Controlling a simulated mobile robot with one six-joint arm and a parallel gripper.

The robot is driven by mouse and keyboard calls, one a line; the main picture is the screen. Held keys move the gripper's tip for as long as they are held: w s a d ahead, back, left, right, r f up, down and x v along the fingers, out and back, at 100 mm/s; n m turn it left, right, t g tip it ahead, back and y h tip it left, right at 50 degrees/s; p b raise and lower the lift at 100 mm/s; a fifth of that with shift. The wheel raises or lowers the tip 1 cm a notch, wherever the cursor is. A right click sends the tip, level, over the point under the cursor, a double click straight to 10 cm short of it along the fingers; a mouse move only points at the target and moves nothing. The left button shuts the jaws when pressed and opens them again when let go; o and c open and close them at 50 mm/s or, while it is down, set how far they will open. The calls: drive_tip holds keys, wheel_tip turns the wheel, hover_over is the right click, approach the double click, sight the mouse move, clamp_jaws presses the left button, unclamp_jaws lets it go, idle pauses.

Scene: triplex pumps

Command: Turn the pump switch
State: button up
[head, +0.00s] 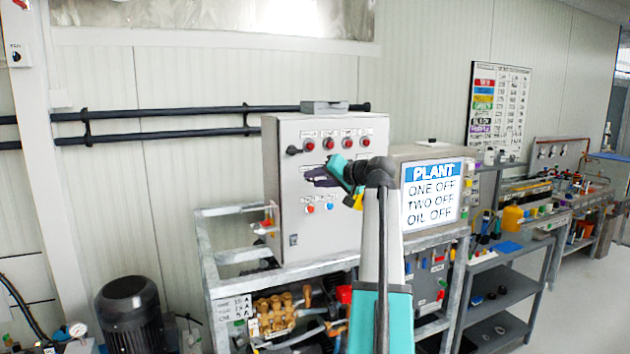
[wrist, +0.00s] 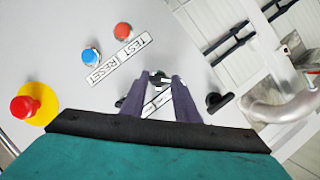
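The grey control box (head: 345,225) stands in the middle of the head view. My gripper (head: 318,177) is in front of its face and hides part of it. In the wrist view, my gripper (wrist: 159,82) has its two purple fingers apart. A small dark switch (wrist: 158,77) shows between the fingertips, with a white label (wrist: 157,102) between the fingers. A gap seems to show on both sides of the switch; I cannot tell whether a finger touches it. A black handle knob (wrist: 217,102) is right of the fingers, also seen in the head view (head: 292,150).
A blue button (wrist: 91,56) and a red button (wrist: 123,31) are above the RESET and TEST labels. A red emergency stop (wrist: 25,107) on yellow is at left. Red lamps (head: 328,143) line the box's top. A PLANT sign (head: 433,193) stands at right.

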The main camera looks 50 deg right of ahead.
drive_tip(key=shift+a, duration=0.15)
drive_tip(key=shift+m, duration=0.3)
drive_tip(key=m, duration=0.1)
drive_tip(key=m+t+y+b, duration=0.1)
drive_tip(key=m, duration=0.1)
drive_tip(key=shift+d+f+t, duration=0.2)
drive_tip(key=shift+d+t, duration=0.05)
drive_tip(key=shift+t, duration=0.05)
drive_tip(key=m, duration=0.1)
drive_tip(key=m+t+b, duration=0.1)
drive_tip(key=m, duration=0.1)
drive_tip(key=shift+f+m+t+y, duration=0.1)
drive_tip(key=shift+m+t+y, duration=0.2)
